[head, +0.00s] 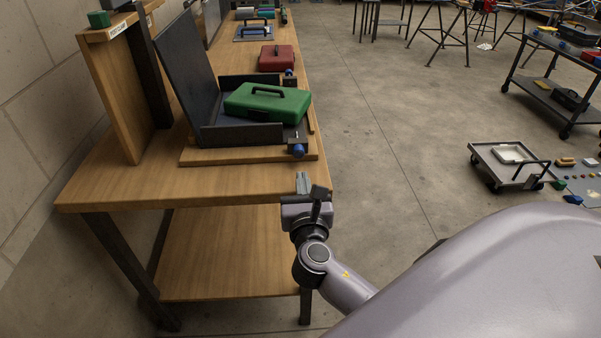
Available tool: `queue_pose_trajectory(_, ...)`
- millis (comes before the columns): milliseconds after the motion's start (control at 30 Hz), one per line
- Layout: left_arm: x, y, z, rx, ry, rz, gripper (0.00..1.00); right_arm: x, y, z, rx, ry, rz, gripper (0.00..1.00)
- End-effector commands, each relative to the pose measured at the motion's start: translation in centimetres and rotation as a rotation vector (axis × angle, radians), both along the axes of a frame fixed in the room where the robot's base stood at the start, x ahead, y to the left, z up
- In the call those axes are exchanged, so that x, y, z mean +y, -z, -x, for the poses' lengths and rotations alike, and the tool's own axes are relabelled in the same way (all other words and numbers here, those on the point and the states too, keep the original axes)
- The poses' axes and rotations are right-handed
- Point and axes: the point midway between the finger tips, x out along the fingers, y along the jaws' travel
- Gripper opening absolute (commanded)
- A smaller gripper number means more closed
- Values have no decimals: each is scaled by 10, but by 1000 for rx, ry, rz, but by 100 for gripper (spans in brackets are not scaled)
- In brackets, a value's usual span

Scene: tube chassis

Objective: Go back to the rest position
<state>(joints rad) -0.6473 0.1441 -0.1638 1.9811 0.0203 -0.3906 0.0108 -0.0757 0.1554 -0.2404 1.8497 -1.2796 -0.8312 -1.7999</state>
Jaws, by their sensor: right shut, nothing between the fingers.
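My right gripper (309,187) is shut and empty. It is at the front right edge of the wooden workbench (130,186), with its arm reaching in from the lower right. My left gripper is not in view. A green case (266,102) with a black handle lies in the dark open box (240,135) on the bench, beyond the gripper and apart from it.
A dark raised panel (187,70) and a wooden upright (115,95) stand on the bench's left. A red case (276,57) lies farther back. A low cart (505,166) and a shelf trolley (548,95) stand at right. The floor between is clear.

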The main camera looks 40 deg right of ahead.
Motion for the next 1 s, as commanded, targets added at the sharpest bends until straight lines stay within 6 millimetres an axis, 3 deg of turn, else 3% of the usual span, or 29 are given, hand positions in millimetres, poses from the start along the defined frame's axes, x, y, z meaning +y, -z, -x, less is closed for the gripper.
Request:
queue_pose_trajectory(100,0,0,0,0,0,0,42,14,1,23,1,0,-2,0)
queue_pose_trajectory(300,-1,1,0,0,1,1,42,30,1,49,-1,0,-1,0)
queue_pose_trajectory(733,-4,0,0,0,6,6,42,37,1,60,-1,-3,-17,0)
queue_pose_trajectory(867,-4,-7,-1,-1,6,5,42,39,17,63,-3,-32,-178,0)
queue_pose_trajectory(1000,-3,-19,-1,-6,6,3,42,50,50,74,-14,-60,-567,0)
